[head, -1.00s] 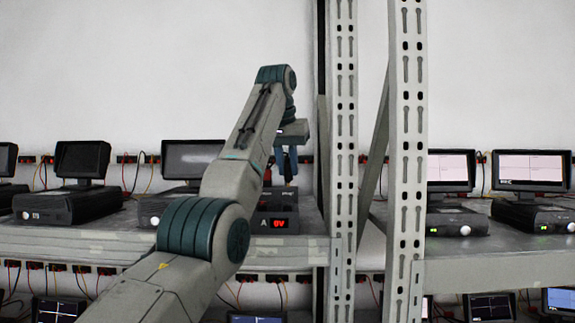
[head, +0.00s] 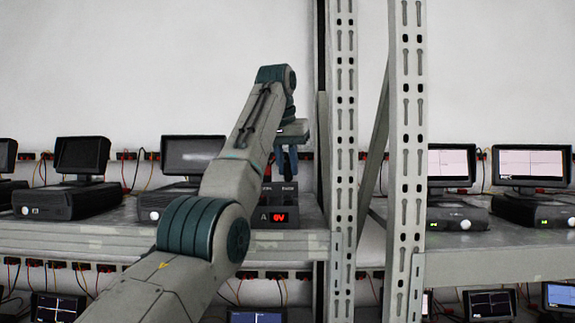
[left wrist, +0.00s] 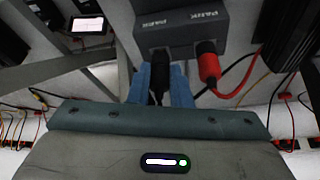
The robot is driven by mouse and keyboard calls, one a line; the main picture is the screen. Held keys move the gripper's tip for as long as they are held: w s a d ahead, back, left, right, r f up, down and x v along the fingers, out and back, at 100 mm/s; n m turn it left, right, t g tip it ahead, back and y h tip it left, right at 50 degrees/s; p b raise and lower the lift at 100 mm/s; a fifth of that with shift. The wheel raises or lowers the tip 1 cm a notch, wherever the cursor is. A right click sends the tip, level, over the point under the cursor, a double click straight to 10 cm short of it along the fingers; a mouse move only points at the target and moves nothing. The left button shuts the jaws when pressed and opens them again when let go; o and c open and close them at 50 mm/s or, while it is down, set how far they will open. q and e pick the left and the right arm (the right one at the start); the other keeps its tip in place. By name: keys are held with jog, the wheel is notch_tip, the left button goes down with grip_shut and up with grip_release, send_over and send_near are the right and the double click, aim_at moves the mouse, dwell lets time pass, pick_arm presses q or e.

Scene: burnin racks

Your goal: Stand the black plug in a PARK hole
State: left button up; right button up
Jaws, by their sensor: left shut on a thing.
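My left gripper (head: 286,166) is above the dark unit (head: 279,217) marked A, whose red display reads 0V. In the left wrist view, its blue fingers are shut on the black plug (left wrist: 160,72), which sits between them against the near edge of the box (left wrist: 190,38) with two PARK labels. I cannot tell whether the plug's tip is inside a hole. A red plug (left wrist: 208,66) with a red wire is in the same box, just right of the black one. My right gripper is not in view.
Slotted rack posts (head: 343,150) stand close to the right of my left gripper. More dark units with monitors (head: 83,156) line the shelf (head: 80,238). Wires hang along the wall behind. The air above the left units is clear.

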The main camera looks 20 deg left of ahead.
pick_arm(q)
jog(key=shift+f, duration=0.2)
dwell(0.3)
jog(key=o, duration=1.3)
